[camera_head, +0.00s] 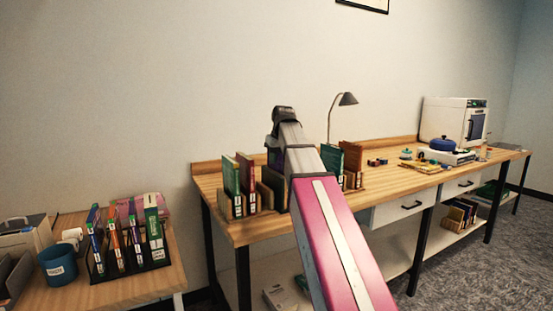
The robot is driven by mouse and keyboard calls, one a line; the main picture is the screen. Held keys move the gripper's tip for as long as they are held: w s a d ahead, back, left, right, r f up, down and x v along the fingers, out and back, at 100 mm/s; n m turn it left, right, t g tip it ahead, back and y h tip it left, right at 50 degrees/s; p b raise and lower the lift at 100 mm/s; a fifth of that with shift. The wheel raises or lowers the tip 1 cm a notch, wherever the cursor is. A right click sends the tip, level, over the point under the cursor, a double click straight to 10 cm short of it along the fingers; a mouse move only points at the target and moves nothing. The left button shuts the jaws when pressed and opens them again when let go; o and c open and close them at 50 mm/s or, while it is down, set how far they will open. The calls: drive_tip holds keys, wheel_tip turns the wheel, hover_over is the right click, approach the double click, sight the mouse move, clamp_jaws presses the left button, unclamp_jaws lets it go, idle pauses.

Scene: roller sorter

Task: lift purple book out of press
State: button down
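My arm reaches out over the long wooden bench, and its pink-and-white link covers the middle of the view. My gripper does not show; it is hidden behind the arm. A small dark purple patch (273,157) shows just left of the arm, above a brown wooden piece (273,188) on the bench. It may be the purple book in the press, but most of it is hidden. I cannot tell whether my gripper touches it.
Wooden holders with red and green books (246,172) stand left of the arm, and more books (352,158) right of it. A lamp (347,99) stands behind.

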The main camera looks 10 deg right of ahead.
drive_tip(key=shift+w+d+r, duration=0.1)
drive_tip(key=shift+d+r, duration=0.1)
drive_tip(key=shift+d, duration=0.05)
idle(0.3)
wheel_tip(320, 180, up, 14)
drive_tip(key=shift+f, duration=0.15)
idle(1.5)
